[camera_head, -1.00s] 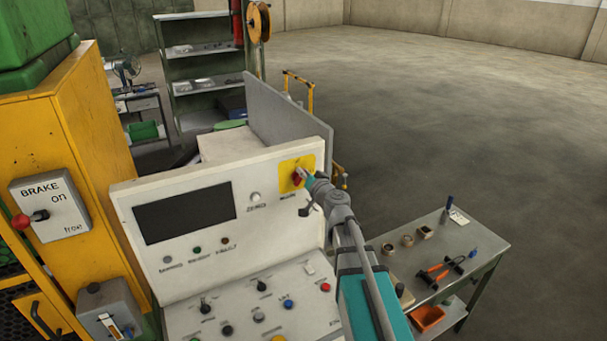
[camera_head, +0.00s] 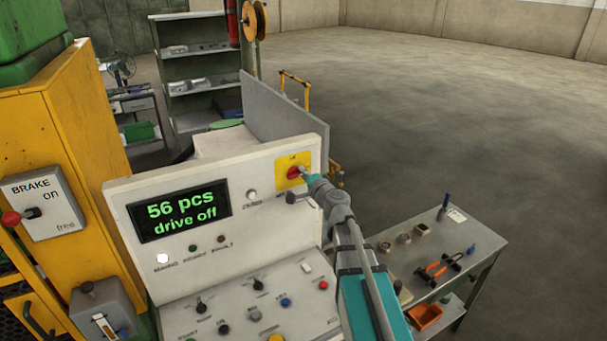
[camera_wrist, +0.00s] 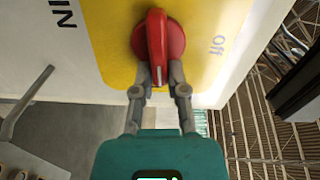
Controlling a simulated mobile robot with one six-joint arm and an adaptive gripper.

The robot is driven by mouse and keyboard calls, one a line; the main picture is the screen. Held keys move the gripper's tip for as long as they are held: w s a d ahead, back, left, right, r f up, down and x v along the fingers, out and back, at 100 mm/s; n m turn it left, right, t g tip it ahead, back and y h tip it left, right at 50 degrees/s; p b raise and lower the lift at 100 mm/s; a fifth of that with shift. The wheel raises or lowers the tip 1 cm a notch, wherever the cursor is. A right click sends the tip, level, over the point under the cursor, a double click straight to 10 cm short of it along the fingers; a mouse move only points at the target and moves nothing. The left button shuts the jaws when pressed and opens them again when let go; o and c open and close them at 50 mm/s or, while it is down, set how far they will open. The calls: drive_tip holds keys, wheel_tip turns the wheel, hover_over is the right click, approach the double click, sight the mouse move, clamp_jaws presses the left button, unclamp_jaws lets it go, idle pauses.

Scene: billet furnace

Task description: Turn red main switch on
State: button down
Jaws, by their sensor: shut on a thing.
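The red main switch (camera_head: 294,172) sits on a yellow plate (camera_head: 287,184) at the upper right of the white control panel. In the wrist view the red knob (camera_wrist: 158,42) is close up, with its handle running down between my fingertips. My gripper (camera_wrist: 159,80) is shut on the handle, one finger on each side. In the head view my gripper (camera_head: 304,174) reaches the switch from the lower right. The panel's display (camera_head: 180,210) is lit and reads "56 pcs drive off" in green. A white lamp (camera_head: 162,259) glows below it.
Knobs and buttons cover the sloped desk (camera_head: 240,318) below the display. A yellow cabinet with a brake box (camera_head: 45,204) stands at the left. A metal table (camera_head: 470,240) with small parts and tools stands at the right. Open floor lies behind it.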

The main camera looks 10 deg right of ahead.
drive_tip(key=shift+f+m, duration=0.2)
drive_tip(key=shift+m, duration=0.6)
drive_tip(key=c, duration=0.7)
unclamp_jaws()
drive_tip(key=shift+o, duration=0.2)
drive_tip(key=shift+s, duration=0.1)
drive_tip(key=v, duration=0.7)
drive_tip(key=shift+s+d, duration=0.1)
